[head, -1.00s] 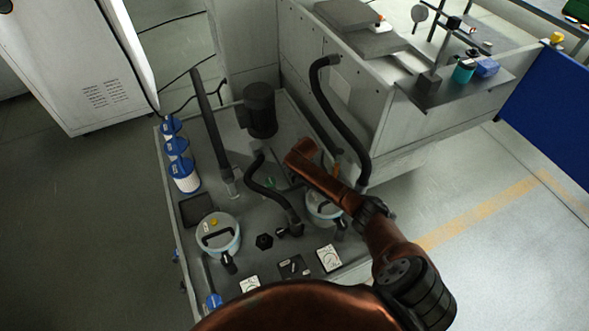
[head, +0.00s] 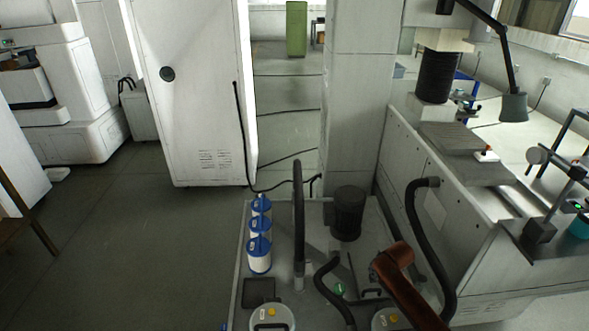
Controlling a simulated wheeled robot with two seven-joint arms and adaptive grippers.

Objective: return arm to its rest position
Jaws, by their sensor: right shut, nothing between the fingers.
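My right arm is a copper-coloured arm that comes in from the bottom right of the head view. Its bent end hangs over the grey equipment deck (head: 236,291). My right gripper (head: 372,289) is small and dark here, partly hidden by the copper link. It is shut and empty, close to the black hoses. My left gripper is out of the picture.
Blue-and-white filter cartridges (head: 259,252) stand at the deck's left edge. A black motor (head: 348,213) and an upright black hose (head: 298,215) rise behind the gripper. A pale canister (head: 272,318) is in front. The machine bed (head: 440,212) stands right. Floor at left is clear.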

